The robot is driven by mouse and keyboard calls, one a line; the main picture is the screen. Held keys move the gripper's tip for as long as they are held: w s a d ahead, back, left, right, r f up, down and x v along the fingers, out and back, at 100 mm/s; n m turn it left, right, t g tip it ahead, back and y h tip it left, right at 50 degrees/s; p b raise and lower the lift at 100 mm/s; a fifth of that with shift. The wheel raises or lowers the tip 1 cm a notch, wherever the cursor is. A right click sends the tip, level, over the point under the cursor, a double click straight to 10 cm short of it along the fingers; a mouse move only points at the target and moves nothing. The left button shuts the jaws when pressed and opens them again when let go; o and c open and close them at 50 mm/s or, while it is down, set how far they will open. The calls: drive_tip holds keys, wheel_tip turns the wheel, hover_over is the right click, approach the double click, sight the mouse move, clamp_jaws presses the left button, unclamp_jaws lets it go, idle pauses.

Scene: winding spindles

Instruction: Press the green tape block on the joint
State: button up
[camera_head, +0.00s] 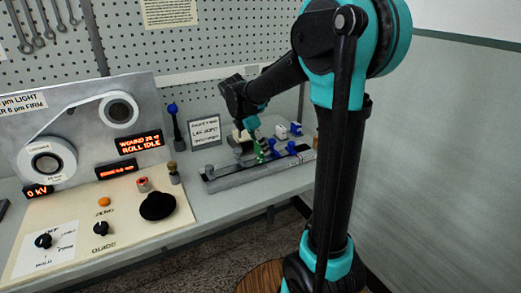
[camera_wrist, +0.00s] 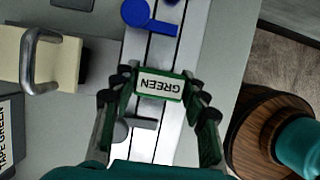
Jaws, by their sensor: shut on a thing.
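In the head view my gripper (camera_head: 258,143) is low over the grey track fixture (camera_head: 235,181), with green showing there. The joint itself cannot be made out under the block.
A blue clamp (camera_wrist: 136,13) and a grey clamp (camera_wrist: 121,131) lie along the track. A cream block with a metal handle (camera_wrist: 40,60) stands left of it. The winding panel (camera_head: 85,125) and control board (camera_head: 110,222) are at left in the head view.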

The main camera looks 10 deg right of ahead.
drive_tip(key=shift+r, duration=2.95)
